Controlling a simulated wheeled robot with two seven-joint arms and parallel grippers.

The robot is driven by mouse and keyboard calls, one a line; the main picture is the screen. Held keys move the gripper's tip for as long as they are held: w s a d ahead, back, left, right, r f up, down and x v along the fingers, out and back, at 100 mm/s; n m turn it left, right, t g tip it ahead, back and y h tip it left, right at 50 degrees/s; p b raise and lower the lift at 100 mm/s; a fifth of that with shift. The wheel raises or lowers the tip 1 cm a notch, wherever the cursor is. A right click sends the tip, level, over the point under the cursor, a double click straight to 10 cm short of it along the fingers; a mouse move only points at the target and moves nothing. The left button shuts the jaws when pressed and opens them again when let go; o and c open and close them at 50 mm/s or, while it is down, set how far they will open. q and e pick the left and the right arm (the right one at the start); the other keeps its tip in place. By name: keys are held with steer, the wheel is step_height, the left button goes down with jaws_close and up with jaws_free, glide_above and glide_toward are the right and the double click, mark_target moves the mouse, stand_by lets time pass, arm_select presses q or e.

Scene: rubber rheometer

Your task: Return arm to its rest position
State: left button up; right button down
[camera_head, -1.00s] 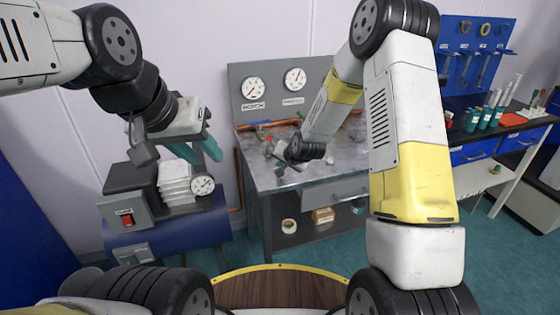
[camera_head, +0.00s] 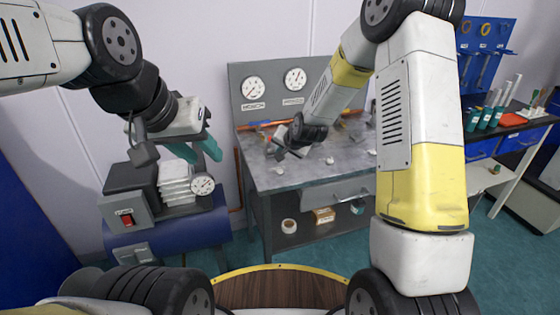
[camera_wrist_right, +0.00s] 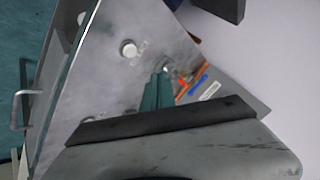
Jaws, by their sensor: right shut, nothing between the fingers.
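My right arm (camera_head: 425,120) rises in front of the steel workbench (camera_head: 290,176), and its dark wrist (camera_head: 308,133) is above the bench top. My right gripper (camera_wrist_right: 158,88) shows in the right wrist view as teal fingers brought together with nothing between them, over the grey bench surface. In the head view its fingers are mostly hidden behind the wrist. My left gripper (camera_head: 200,151) hangs at the left, its two teal fingers apart and empty, above and in front of a grey machine with a red switch (camera_head: 127,220).
Two round gauges (camera_head: 253,87) sit on the panel behind the bench. Small white pieces lie on the bench top. A tape roll (camera_head: 289,226) and a small box (camera_head: 324,215) are on the lower shelf. A blue tool board (camera_head: 485,50) and bottles stand at the right.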

steer(key=s+d+r+n+g+h, duration=0.1)
steer(key=s+d+r, duration=0.3)
steer(key=s+r, duration=0.4)
steer(key=s+d+r+n, duration=0.2)
steer(key=s+d+r, duration=0.4)
steer(key=r, duration=0.4)
steer(key=s+d+r+n, duration=0.1)
steer(key=s+d+r, duration=0.1)
steer(key=s, duration=0.8)
steer(key=s+d+r+g, duration=0.1)
steer(key=s, duration=0.9)
steer(key=shift+s+d+r+n+h, duration=0.3)
steer(key=shift+s+d+r+n, duration=0.1)
